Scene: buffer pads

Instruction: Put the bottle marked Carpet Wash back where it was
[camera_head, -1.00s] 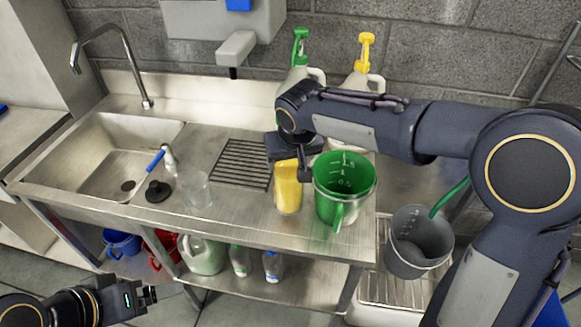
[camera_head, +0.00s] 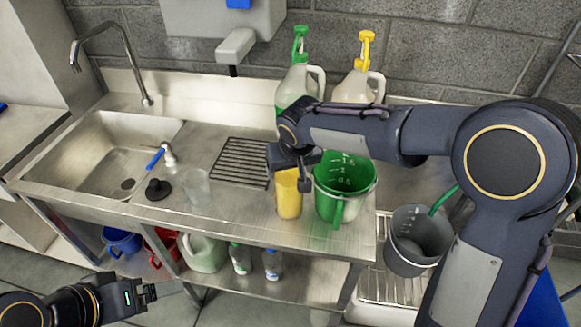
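No label reading Carpet Wash is legible, so I cannot tell which bottle it is. A jug with a green pump (camera_head: 297,80) and a jug with a yellow pump (camera_head: 356,88) stand at the back of the counter, partly behind my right arm. A yellow container (camera_head: 288,198) stands near the counter's front edge, beside a green measuring jug (camera_head: 330,202). My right gripper (camera_head: 290,166) is just above and behind the yellow container; its fingertips are unclear. My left gripper (camera_head: 148,293) is low at the left, apart from everything; its opening is unclear.
A clear beaker (camera_head: 197,188), a black plunger-like item (camera_head: 158,189) and a drain grate (camera_head: 240,163) lie left of the yellow container. The sink (camera_head: 95,160) is at left. A grey bucket (camera_head: 418,240) stands right.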

